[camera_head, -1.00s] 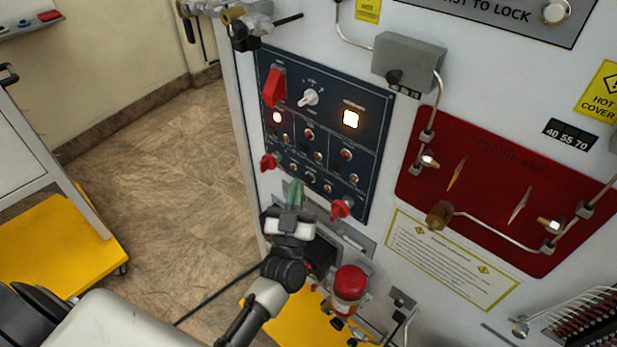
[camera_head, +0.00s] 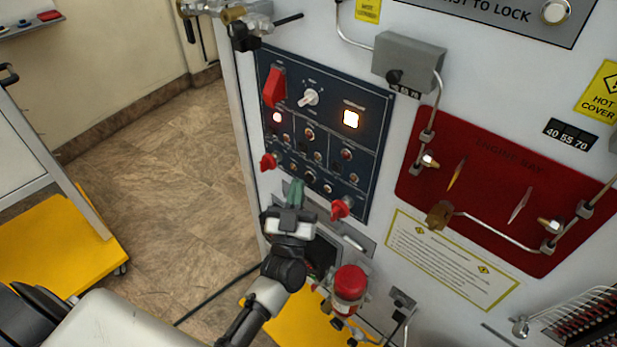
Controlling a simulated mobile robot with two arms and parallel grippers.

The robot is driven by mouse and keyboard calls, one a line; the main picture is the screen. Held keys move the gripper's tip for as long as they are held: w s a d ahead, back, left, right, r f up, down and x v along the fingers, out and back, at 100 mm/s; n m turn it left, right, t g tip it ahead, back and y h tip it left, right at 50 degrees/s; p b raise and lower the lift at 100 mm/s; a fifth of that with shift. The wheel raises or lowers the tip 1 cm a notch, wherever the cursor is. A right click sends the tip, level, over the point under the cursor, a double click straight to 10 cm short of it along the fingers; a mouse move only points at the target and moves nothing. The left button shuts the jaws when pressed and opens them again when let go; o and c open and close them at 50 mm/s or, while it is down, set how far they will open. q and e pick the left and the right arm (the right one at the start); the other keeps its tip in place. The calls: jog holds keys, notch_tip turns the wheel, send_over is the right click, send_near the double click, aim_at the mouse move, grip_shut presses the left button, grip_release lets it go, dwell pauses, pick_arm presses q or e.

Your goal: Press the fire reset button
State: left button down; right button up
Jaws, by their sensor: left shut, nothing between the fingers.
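The dark blue control panel (camera_head: 337,105) is on the left part of the white cabinet front. It carries a lit square button (camera_head: 351,118), a small lit round light (camera_head: 277,117), a white knob (camera_head: 311,97), a red switch cover (camera_head: 275,87) and several small buttons. I cannot read which one is the fire reset button. My left gripper (camera_head: 295,190) is shut and empty, with its greenish fingertips in front of the panel's lower edge, between two red knobs (camera_head: 269,162) (camera_head: 341,208). I cannot tell whether they touch the panel. The right gripper is not in view.
A red-topped cylinder (camera_head: 350,282) stands below the panel, right of my left wrist. A red engine bay panel (camera_head: 485,195) with metal pipes is to the right. A yellow-based cart (camera_head: 60,250) stands at the left. The tiled floor (camera_head: 170,170) between is clear.

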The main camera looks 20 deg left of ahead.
pick_arm(q)
jog(key=shift+w+d, duration=0.1)
jog(key=shift+w, duration=0.25)
jog(key=shift+w+d, duration=0.15)
jog(key=shift+w, duration=0.2)
dwell(0.6)
jog(key=shift+s, duration=0.1)
jog(key=shift+s+a, duration=0.25)
jog(key=shift+s, duration=0.4)
jog(key=shift+s+p, duration=0.1)
jog(key=shift+p, duration=0.25)
jog(key=shift+s+a+p, duration=0.3)
jog(key=shift+s, duration=0.45)
jog(key=shift+s+a+p, duration=0.25)
jog(key=shift+s, duration=0.55)
jog(key=shift+s+a+p, duration=0.3)
jog(key=shift+s, duration=0.45)
